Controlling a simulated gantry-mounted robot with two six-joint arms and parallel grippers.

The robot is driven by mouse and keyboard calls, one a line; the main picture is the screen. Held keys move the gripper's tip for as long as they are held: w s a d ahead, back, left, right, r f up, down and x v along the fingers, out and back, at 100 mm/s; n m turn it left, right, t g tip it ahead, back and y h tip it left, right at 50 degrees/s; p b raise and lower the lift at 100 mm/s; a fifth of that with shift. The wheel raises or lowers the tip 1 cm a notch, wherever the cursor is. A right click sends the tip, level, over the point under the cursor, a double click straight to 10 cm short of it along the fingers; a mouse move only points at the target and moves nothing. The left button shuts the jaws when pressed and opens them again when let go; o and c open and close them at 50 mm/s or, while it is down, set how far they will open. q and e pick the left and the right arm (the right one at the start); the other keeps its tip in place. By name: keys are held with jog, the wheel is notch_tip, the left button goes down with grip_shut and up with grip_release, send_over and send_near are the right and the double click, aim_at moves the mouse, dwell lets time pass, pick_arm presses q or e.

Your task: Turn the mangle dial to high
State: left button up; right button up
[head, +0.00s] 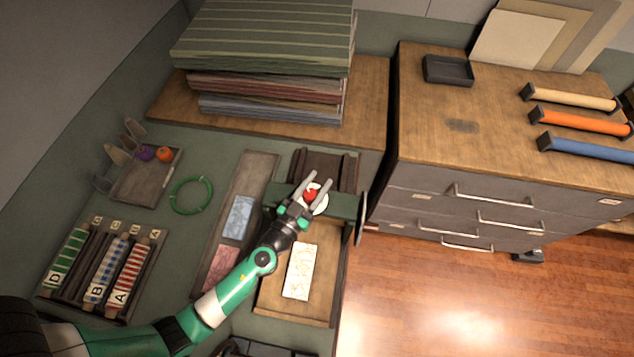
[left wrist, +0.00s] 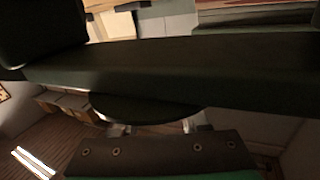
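The mangle is a dark green frame (head: 345,206) with a dark trough (head: 325,165) behind it and a thin wheel (head: 361,218) at its right end. A white round dial (head: 321,204) with a red knob (head: 311,195) sits on the frame. My left gripper (head: 317,180) is over the dial, its fingers apart with the red knob between them; I cannot tell whether they touch it. In the left wrist view the two fingertips (left wrist: 157,126) show apart below a dark round disc (left wrist: 150,108); the red knob is hidden there. My right gripper is not in view.
A wooden tray (head: 325,312) with a patterned white card (head: 299,271) lies in front of the mangle. A grey tray (head: 260,165) and a green ring (head: 191,194) lie to the left. Stacked boards (head: 265,50) stand behind, and a drawer cabinet (head: 480,150) stands right.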

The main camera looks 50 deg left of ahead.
pick_arm(q)
grip_shut()
jog(key=shift+f+m+h, duration=0.15)
jog(key=shift+m+h, duration=0.15)
jog(key=shift+h, duration=0.3)
jog(key=shift+d+m+h, duration=0.1)
jog(key=shift+m+h, duration=0.4)
jog(key=m+h+p, duration=0.1)
jog(key=h, duration=0.1)
jog(key=m+h+p, duration=0.1)
jog(key=h, duration=0.1)
jog(key=shift+d+r+m, duration=0.2)
jog(key=shift+d+m, duration=0.1)
jog(key=shift+d, duration=0.05)
jog(key=shift+d+m+h+p, duration=0.2)
jog(key=shift+m+h+p, duration=0.45)
jog(key=shift+h, duration=0.25)
jog(key=shift+d+f+m+h+p, duration=0.15)
jog(key=shift+m+h+p, duration=0.25)
jog(key=shift+h, duration=0.4)
